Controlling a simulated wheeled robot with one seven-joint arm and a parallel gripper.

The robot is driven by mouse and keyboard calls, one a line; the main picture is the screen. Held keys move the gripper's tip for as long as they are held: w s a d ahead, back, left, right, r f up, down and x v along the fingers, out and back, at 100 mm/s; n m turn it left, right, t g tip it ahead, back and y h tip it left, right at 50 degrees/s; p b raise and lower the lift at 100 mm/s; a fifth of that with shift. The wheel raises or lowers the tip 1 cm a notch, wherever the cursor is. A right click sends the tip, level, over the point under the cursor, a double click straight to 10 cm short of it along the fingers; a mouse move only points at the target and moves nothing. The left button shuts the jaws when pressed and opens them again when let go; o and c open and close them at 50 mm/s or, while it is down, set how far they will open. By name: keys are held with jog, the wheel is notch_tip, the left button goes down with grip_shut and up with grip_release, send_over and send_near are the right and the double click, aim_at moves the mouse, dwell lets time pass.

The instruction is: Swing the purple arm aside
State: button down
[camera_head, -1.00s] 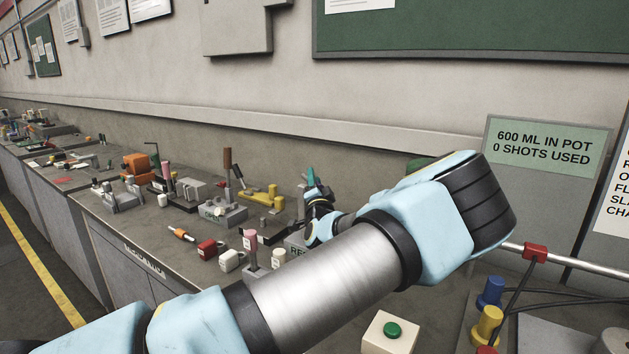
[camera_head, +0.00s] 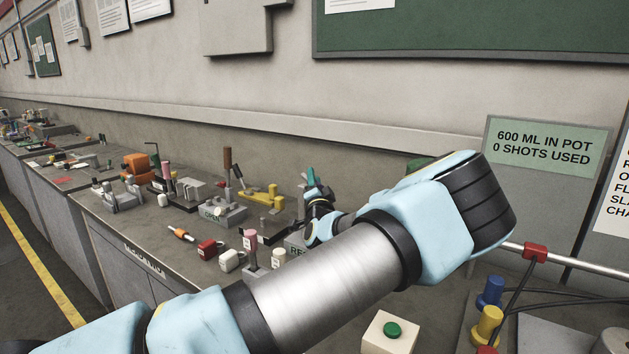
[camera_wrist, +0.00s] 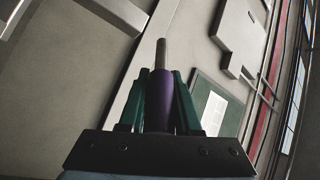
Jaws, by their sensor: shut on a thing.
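The purple arm (camera_wrist: 160,105) stands between the green fingers of my gripper (camera_wrist: 160,82) in the wrist view, with a bare grey rod end sticking out past the fingertips. The gripper is shut on its purple part, one finger on each side. In the head view my gripper (camera_head: 311,179) shows small behind my forearm, above the bench near the wall. I cannot make out the purple arm there, and its base and pivot are hidden.
A grey bench (camera_head: 150,232) carries several fixtures. The wall is close behind.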

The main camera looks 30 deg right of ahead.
jog(key=shift+f, duration=0.1)
dwell(0.3)
jog(key=shift+w+d+n+t+y+b, duration=0.1)
jog(key=shift+d+n+t+y+b, duration=0.3)
jog(key=shift+y+b, duration=0.6)
jog(key=shift+w+d+n+y+b, duration=0.15)
jog(key=shift+n+y+b, duration=0.55)
jog(key=shift+b, duration=0.55)
jog(key=shift+s+d+n+t+y+b, duration=0.1)
jog(key=shift+d+n+t+y+b, duration=0.25)
jog(key=shift+y+b, duration=0.7)
jog(key=shift+a, duration=0.1)
jog(key=c, duration=0.6)
grip_release()
